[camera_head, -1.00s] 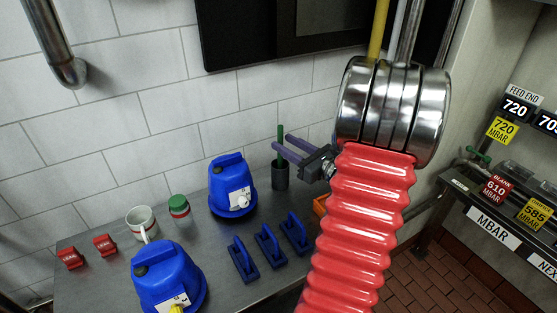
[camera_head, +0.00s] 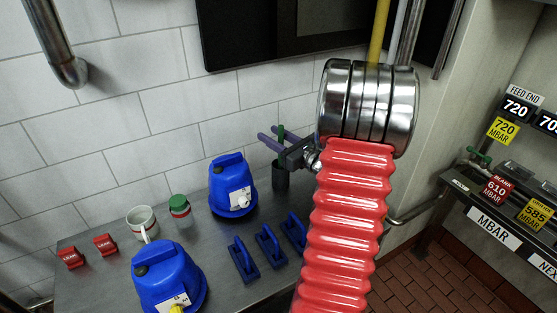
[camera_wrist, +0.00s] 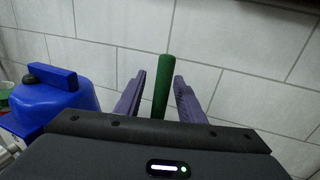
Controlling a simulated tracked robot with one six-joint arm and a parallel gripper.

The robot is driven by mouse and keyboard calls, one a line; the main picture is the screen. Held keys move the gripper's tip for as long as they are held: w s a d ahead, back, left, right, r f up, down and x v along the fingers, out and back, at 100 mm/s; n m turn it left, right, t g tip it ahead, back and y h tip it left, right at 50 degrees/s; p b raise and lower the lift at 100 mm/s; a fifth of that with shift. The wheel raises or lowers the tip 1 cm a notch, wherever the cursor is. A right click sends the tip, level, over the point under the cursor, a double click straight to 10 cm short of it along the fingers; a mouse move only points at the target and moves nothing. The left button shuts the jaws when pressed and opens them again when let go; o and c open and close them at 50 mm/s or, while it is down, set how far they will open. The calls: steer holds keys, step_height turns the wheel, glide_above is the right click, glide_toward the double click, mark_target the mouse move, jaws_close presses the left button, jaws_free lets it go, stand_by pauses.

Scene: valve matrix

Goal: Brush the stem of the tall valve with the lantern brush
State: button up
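My gripper (camera_head: 270,140) is open at the back of the steel bench, its two purple fingers pointing left toward the tiled wall. A green upright handle (camera_head: 281,133) stands in a dark cylindrical holder (camera_head: 281,178); I cannot tell whether it is the lantern brush, as its lower part is hidden in the holder. In the wrist view the green handle (camera_wrist: 161,86) rises between the two purple fingers (camera_wrist: 158,98), with visible gaps on both sides. The tall valve cannot be made out in these frames.
Two blue containers (camera_head: 232,187) (camera_head: 168,278) stand on the bench (camera_head: 95,285). A labelled rack (camera_head: 494,232) is at the right.

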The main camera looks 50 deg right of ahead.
steer(key=shift+w, duration=0.3)
steer(key=shift+c, duration=0.4)
jaws_close()
stand_by(0.4)
